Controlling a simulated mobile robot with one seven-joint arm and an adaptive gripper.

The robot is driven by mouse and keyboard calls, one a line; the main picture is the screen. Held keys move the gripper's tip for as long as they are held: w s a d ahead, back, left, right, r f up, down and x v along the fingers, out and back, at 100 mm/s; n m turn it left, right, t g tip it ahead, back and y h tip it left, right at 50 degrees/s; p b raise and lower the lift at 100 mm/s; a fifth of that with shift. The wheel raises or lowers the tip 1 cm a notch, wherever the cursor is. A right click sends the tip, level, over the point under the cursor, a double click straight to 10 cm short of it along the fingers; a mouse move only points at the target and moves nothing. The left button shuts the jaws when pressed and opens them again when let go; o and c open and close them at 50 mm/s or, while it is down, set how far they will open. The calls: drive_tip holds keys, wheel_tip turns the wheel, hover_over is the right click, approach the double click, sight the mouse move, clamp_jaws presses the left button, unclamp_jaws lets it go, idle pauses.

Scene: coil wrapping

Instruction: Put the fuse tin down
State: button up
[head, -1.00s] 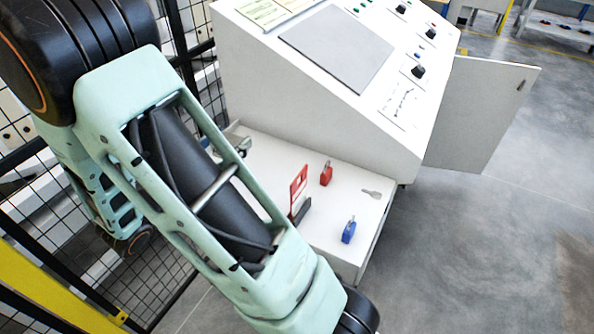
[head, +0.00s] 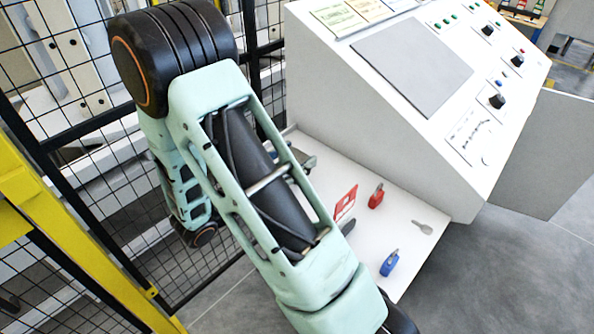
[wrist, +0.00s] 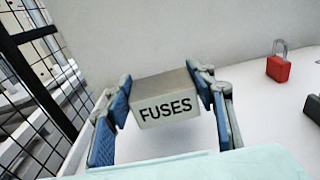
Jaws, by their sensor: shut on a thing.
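The fuse tin (wrist: 165,98), a small box with a grey-brown lid and a pale front marked FUSES, is between the blue-padded fingers of my gripper (wrist: 163,92) in the wrist view. The gripper is shut on its two sides. The tin is upright and slightly tilted in the picture, over the white shelf (wrist: 265,110) of the console. I cannot tell whether its underside touches the shelf. In the head view my arm hides most of the gripper and tin.
On the shelf are a red padlock (head: 376,196), a blue padlock (head: 389,263), a red card (head: 345,203) and a grey key-shaped piece (head: 423,227). The sloped console (head: 400,110) rises behind. A black mesh fence (head: 75,160) stands at the left. Bare shelf lies around the padlocks.

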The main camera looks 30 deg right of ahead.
drive_tip(key=shift+f, duration=1.95)
drive_tip(key=o, duration=1.2)
drive_tip(key=shift+f, duration=0.15)
drive_tip(key=shift+o, duration=0.2)
drive_tip(key=shift+r, duration=0.2)
drive_tip(key=b+v, duration=0.1)
drive_tip(key=v, duration=1.1)
drive_tip(key=shift+a+f, duration=0.1)
